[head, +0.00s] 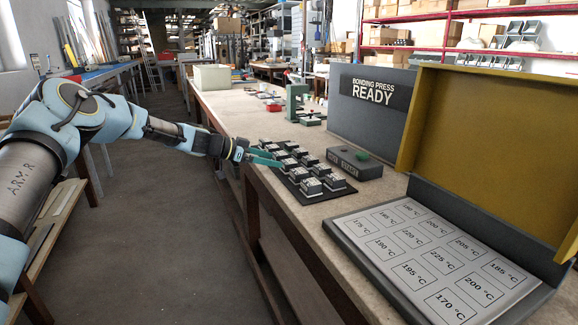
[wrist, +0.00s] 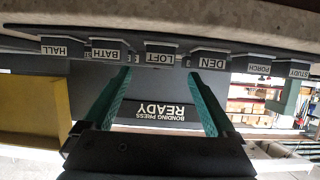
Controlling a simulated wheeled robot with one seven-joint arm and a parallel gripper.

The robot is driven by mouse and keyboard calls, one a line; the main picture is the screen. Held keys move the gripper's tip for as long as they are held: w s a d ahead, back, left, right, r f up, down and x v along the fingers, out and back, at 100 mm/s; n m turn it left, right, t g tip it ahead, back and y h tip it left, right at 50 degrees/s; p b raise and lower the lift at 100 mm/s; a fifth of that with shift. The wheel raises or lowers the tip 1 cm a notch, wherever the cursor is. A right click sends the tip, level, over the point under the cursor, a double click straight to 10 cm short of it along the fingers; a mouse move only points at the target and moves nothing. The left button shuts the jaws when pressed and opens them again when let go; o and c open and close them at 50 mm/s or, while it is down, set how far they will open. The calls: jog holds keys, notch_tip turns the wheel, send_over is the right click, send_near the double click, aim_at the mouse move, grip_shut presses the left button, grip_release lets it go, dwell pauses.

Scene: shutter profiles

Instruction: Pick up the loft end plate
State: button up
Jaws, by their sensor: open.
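The loft end plate (wrist: 165,57) is a dark block with a white LOFT label, upside down in the wrist view. It stands in a row between the BATH plate (wrist: 106,54) and the DEN plate (wrist: 208,62). My gripper (wrist: 161,72) is open, its two teal fingers pointing toward the row, with the LOFT label between the fingertips in the picture. I cannot tell whether they touch it. In the head view my gripper (head: 270,157) is at the left edge of the black tray (head: 337,194) of plates, where labels are too small to read.
HALL (wrist: 55,50), PORCH (wrist: 259,68) and STUDY (wrist: 298,72) plates stand close by in the row. A grey control box (head: 355,164) sits right of the tray. The aisle floor is clear.

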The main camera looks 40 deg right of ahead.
aim_at(286, 162)
jog(key=shift+x, duration=0.95)
jog(key=p+x, duration=0.3)
jog(key=x, duration=0.1)
jog(key=shift+s+d, duration=0.25)
jog(key=shift+d, duration=0.05)
jog(key=shift+s+d+f, duration=0.1)
jog(key=shift+d+f, duration=0.15)
jog(key=shift+d, duration=0.1)
grip_shut()
